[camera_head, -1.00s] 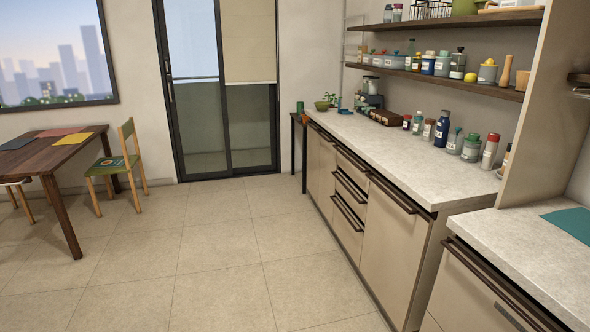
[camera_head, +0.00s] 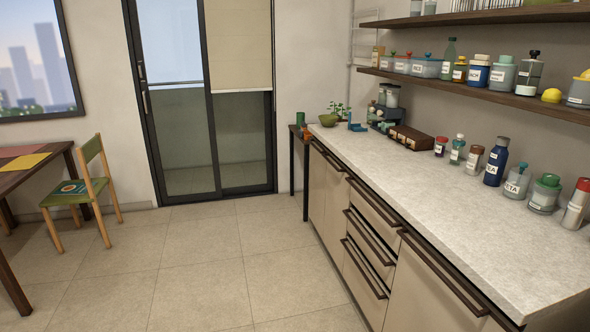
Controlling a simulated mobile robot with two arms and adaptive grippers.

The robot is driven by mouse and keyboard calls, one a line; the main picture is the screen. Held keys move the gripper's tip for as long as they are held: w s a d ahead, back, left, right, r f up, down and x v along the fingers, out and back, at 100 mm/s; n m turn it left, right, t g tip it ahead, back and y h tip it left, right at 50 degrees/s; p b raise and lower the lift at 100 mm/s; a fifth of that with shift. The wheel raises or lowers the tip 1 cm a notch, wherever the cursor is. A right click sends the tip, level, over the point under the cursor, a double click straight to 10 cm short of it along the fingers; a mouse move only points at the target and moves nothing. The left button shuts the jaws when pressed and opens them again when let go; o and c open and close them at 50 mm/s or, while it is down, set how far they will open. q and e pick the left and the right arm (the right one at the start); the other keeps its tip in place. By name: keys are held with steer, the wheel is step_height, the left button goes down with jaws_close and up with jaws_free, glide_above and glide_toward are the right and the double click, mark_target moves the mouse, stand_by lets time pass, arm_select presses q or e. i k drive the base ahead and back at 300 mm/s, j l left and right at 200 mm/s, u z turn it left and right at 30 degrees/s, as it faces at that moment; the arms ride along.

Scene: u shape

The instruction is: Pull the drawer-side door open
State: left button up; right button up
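The base cabinet runs along the right side under a pale stone counter (camera_head: 415,193). Its stack of drawers (camera_head: 369,232) has dark bar handles and is shut. A beige door (camera_head: 425,292) on the near side of the drawers has a dark bar handle (camera_head: 440,272) along its top and looks shut. Further doors (camera_head: 325,190) on the far side of the drawers also look shut, with dark handles at the top. Neither of my grippers shows in the head view.
Bottles and jars (camera_head: 495,162) line the counter's back, below a loaded wooden shelf (camera_head: 480,88). A wooden table (camera_head: 37,165) and a chair (camera_head: 86,188) stand at left. A sliding glass door (camera_head: 205,110) is ahead. The tiled floor (camera_head: 200,270) between is clear.

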mark_target(337, 189)
steer(key=i, duration=1.75)
steer(key=i+l+u, duration=0.1)
steer(key=i, duration=1.6)
